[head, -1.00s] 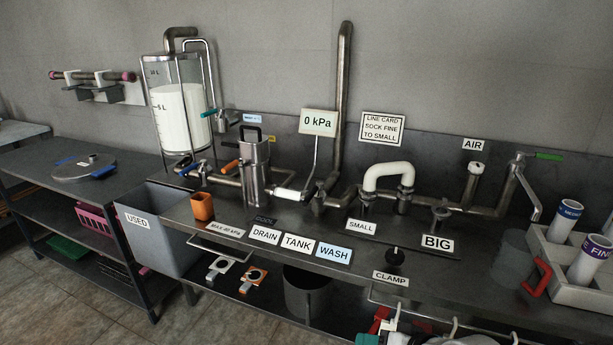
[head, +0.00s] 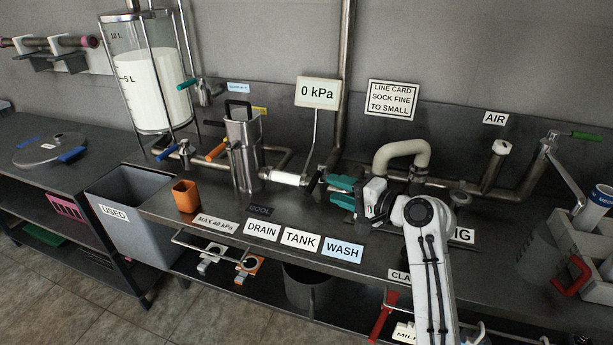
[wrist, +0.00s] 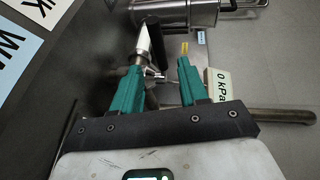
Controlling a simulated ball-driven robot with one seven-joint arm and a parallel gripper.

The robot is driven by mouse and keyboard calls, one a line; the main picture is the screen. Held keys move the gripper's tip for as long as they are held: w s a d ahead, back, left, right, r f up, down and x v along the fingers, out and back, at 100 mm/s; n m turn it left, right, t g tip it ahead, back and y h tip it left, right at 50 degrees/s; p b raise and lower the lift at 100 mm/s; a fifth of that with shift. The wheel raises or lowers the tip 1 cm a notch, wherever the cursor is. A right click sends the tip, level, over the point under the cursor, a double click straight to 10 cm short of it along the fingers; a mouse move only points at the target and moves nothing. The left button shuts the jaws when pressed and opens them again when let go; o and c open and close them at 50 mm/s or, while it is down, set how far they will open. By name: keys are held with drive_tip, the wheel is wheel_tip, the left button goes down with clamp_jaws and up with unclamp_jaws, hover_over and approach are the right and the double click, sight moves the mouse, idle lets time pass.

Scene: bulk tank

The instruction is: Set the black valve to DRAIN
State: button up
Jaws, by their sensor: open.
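The black valve (head: 314,181) is on the bench pipe right of the white pipe section, behind the DRAIN (head: 262,230), TANK (head: 300,239) and WASH (head: 342,249) labels. Its dark handle is small here, and I cannot tell which label it points to. My gripper (head: 330,191) has teal fingers and is open just right of the valve, pointing left. In the wrist view, my gripper (wrist: 158,78) is open, with a dark handle (wrist: 157,42) and metal pipework beyond and between its fingers. I see no clear contact.
A gauge sign (head: 318,93) reading 0 kPa stands on a thin post behind the valve. A steel filter housing (head: 244,155) and an orange cup (head: 186,196) stand to the left. A white bent pipe (head: 402,151) rises behind my arm. The bench front by the labels is clear.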

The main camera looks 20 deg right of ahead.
sight(313, 183)
drive_tip(key=x, duration=0.9)
drive_tip(key=shift+w+b, duration=0.2)
drive_tip(key=shift+b, duration=0.15)
drive_tip(key=shift+a+f, duration=0.1)
drive_tip(key=shift+a, duration=0.05)
drive_tip(key=shift+c, duration=0.3)
clamp_jaws()
